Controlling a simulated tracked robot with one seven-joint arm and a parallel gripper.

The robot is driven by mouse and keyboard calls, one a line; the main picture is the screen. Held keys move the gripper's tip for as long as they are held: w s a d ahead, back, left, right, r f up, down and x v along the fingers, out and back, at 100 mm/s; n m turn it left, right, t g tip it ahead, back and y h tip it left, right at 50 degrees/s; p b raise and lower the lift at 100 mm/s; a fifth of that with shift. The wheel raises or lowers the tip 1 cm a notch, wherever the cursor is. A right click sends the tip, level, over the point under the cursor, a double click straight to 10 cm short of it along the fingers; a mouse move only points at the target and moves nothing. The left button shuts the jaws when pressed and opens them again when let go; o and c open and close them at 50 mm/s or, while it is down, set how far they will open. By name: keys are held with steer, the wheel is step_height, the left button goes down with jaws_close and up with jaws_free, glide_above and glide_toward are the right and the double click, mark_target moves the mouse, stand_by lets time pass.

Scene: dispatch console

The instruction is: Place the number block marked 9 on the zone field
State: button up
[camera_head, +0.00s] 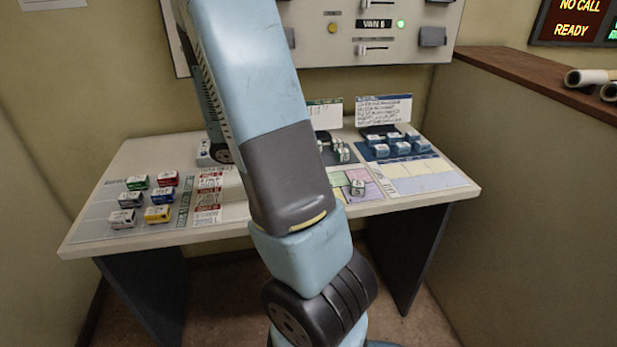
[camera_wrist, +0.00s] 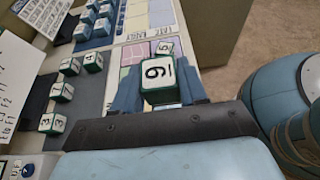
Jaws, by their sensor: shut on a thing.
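The white and green number block marked 9 (camera_wrist: 158,73) is between the blue fingers of my gripper (camera_wrist: 160,88) in the wrist view. My gripper is shut on it; the arm hides both in the head view. The zone field, with pink, green, yellow and violet patches, shows in the head view (camera_head: 371,188) and in the wrist view (camera_wrist: 134,54), just beyond the held block. I cannot tell the held block's height above the desk.
Several number blocks (camera_wrist: 69,67) stand on a dark mat beside the field. Blue-based blocks (camera_head: 402,147) stand at the back right, with a card behind them. Coloured blocks (camera_head: 160,195) lie at the desk's left. The desk's front edge is close to the field.

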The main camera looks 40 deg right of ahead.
steer(key=w+d+f, duration=0.1)
steer(key=f, duration=0.1)
steer(key=w+d+f, duration=0.3)
steer(key=d+f, duration=0.1)
steer(key=shift+w, duration=0.35)
steer(key=shift+w+d+f, duration=0.35)
steer(key=shift+d+f, duration=0.1)
steer(key=shift+f, duration=1.75)
steer(key=shift+f, duration=0.2)
steer(key=o, duration=1)
steer(key=shift+f, duration=0.1)
steer(key=shift+o, duration=0.2)
steer(key=shift+s+a, duration=0.1)
